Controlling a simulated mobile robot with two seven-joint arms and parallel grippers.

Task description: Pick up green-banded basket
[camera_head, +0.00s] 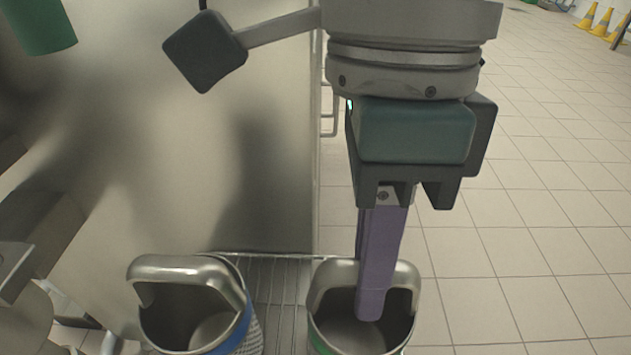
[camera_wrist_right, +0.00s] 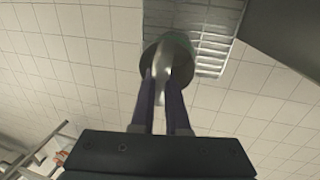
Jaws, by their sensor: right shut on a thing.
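The green-banded basket (camera_head: 406,278) is a metal cylinder with a broad arched handle, at the bottom centre-right of the head view. Only a little of its green band shows at the lower picture edge. My right gripper (camera_head: 370,312) points down with its purple fingers at the handle. In the right wrist view my right gripper (camera_wrist_right: 163,95) has one finger on each side of the handle (camera_wrist_right: 163,62) and is shut on it. The basket stands upright as far as I can tell. My left gripper does not show.
A similar basket with a blue band (camera_head: 236,335) stands to the left. A wire rack (camera_head: 277,290) lies between the two baskets. A large metal panel (camera_head: 275,140) rises behind on the left. The tiled floor (camera_head: 520,230) at right is clear; yellow cones (camera_head: 602,20) stand far off.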

